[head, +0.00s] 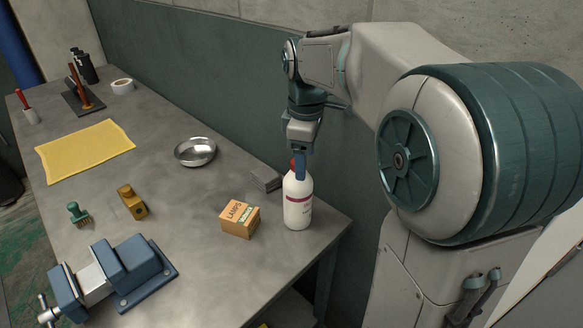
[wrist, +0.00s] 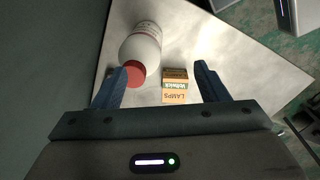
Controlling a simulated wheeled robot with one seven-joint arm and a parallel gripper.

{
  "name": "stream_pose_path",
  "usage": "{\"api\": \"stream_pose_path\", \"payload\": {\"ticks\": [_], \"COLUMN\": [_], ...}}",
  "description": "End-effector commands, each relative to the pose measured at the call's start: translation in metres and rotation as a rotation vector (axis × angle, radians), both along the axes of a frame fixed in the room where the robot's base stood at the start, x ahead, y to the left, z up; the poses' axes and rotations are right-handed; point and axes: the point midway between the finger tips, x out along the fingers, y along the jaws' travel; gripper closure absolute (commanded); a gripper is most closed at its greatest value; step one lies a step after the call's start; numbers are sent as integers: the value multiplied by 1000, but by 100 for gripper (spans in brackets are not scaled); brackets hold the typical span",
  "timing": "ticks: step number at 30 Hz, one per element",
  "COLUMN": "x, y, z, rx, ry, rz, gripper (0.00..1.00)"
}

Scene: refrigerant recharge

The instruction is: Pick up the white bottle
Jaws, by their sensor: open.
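The white bottle (head: 298,207) stands upright near the right end of the grey table, with a red cap and a red band on its label. In the wrist view the bottle (wrist: 143,42) shows at the upper left, its red cap close to the left finger. My gripper (head: 301,165) is above the bottle, with a blue finger overlapping the cap and neck in the head view. In the wrist view the gripper (wrist: 160,85) is open, its fingers wide apart with nothing held. I cannot tell whether the left finger touches the cap.
A lamps box (head: 240,220) stands just left of the bottle, and a grey block (head: 265,178) lies behind it. A metal bowl (head: 195,151), a blue vise (head: 118,272), a yellow cloth (head: 85,150) and a brass block (head: 132,201) are farther left. The wall runs along the table's back.

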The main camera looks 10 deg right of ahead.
Motion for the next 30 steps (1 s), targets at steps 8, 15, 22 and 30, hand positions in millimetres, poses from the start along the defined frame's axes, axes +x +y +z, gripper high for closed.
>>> {"api": "stream_pose_path", "payload": {"ticks": [8,15,22,30], "x": [44,52,52,52], "y": [-3,-4,-4,-4], "z": [67,67,22,-10], "rx": [12,16,17,15], "ry": [33,44,46,41], "rz": [288,365,364,363], "gripper": [33,33,33,33]}}
